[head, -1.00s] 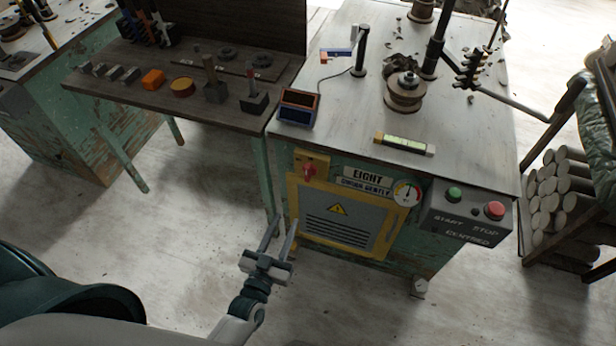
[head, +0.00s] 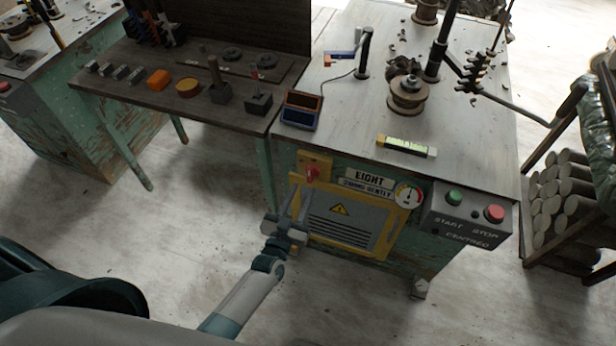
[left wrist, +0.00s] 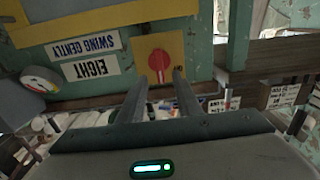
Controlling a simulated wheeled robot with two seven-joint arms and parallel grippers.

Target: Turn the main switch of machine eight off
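Machine eight (head: 385,250) is the green, worn cabinet with an "EIGHT" label (head: 369,177), which shows upside down in the left wrist view (left wrist: 92,68). Its main switch is a red rotary knob (head: 312,173) on a yellow plate at the cabinet's upper left front. In the left wrist view the red knob (left wrist: 159,61) has a pale bar. My left gripper (head: 296,193) is just below and in front of the switch. In the left wrist view its fingers (left wrist: 157,80) are apart and empty, with the knob between and beyond the tips. Contact with the knob is not visible. My right gripper is out of view.
A grey box with a green START button (head: 454,196) and a red STOP button (head: 494,213) sits right of the dial gauge (head: 408,195). A yellow-framed vent panel (head: 345,235) lies below the label. A wooden bench (head: 130,65) adjoins on the left.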

